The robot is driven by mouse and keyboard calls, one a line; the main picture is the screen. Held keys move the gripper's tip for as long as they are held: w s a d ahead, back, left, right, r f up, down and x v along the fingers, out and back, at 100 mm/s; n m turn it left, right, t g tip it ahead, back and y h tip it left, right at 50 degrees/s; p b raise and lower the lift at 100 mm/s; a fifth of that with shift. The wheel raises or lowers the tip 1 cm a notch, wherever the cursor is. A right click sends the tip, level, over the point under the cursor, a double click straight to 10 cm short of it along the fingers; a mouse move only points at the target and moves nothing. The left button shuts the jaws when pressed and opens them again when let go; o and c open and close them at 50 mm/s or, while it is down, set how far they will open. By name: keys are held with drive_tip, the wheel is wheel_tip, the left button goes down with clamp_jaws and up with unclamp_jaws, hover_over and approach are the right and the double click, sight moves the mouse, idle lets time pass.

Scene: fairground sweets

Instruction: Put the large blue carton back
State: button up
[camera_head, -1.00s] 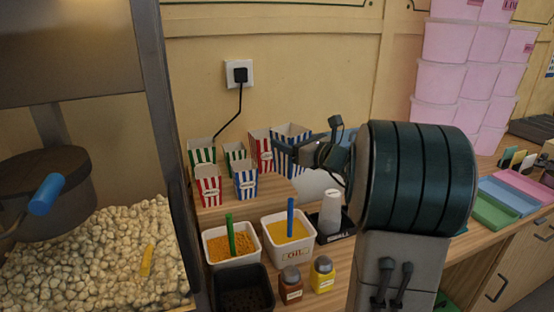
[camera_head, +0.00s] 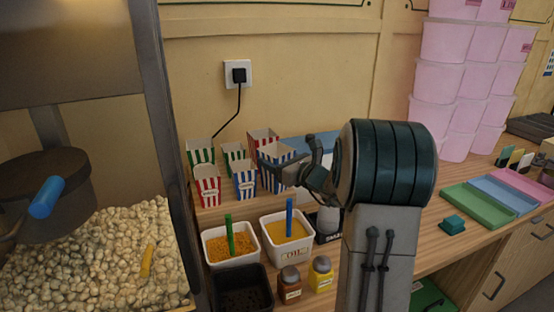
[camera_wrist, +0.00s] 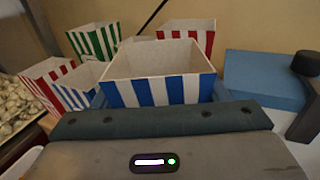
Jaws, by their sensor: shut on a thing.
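My gripper (camera_head: 285,168) is shut on the large blue-and-white striped carton (camera_head: 273,177). The carton is upright and empty, with its open top up, at the right end of the carton group. It fills the middle of the wrist view (camera_wrist: 160,90). I cannot tell whether its base touches the wooden step (camera_head: 213,214). The large red carton (camera_head: 263,137) stands just behind it. The small blue carton (camera_head: 245,183) stands to its left, close by.
Green cartons (camera_head: 200,152) (camera_head: 236,155) and a small red carton (camera_head: 207,187) stand further left. A blue box (camera_head: 318,146) is behind. Coloured trays (camera_head: 478,207) lie right.

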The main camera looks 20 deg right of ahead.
drive_tip(key=o, duration=0.9)
drive_tip(key=shift+o, duration=0.2)
drive_tip(key=shift+r+p, duration=0.1)
drive_tip(key=shift+p, duration=0.2)
drive_tip(key=b+v, duration=0.2)
drive_tip(key=v, duration=1)
